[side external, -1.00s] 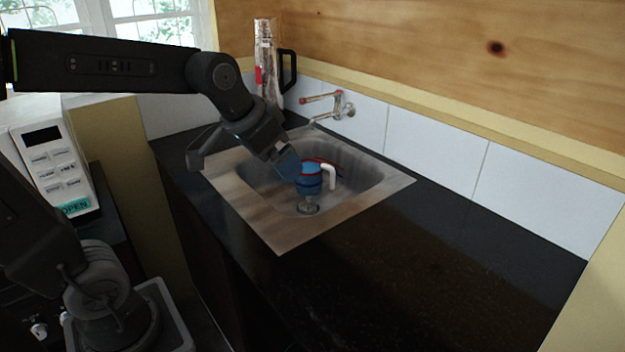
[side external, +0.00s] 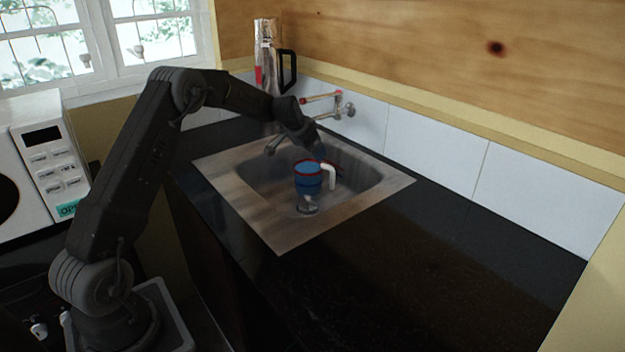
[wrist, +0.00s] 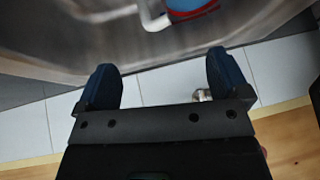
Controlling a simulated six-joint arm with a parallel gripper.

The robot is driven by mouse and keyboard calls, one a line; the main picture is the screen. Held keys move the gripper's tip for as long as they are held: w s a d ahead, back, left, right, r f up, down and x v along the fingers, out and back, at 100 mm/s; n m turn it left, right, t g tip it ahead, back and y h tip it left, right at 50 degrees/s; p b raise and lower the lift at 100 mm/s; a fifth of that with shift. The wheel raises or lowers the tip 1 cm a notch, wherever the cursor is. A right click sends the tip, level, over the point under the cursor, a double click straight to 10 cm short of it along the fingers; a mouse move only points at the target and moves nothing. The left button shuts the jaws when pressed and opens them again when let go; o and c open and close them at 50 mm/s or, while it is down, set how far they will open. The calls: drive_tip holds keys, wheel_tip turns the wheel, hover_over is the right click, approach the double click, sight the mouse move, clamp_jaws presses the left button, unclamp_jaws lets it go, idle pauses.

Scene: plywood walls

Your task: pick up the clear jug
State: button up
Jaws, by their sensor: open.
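A tall, shiny, clear-looking jug (side external: 265,58) with a black handle and a red patch stands upright at the back corner of the counter, behind the sink. It does not show in the wrist view. My gripper (side external: 317,150) is over the back of the sink, to the right of the jug and apart from it, and below the jug's height. In the wrist view my gripper (wrist: 163,82) has its two blue fingers spread with nothing between them but the tiled wall behind. My forearm passes in front of the jug's lower part.
A blue mug (side external: 308,180) with a white handle stands in the sink (side external: 262,215), just below my gripper. A wall tap (side external: 344,108) is close behind my gripper. A microwave (side external: 40,160) is at left. The counter right of the sink is clear.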

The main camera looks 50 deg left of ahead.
sight(323, 166)
drive_tip(key=x, duration=1.3)
drive_tip(key=shift+w, duration=0.35)
drive_tip(key=shift+c, duration=0.4)
clamp_jaws()
drive_tip(key=shift+w+a+r, duration=0.1)
drive_tip(key=shift+r, duration=0.15)
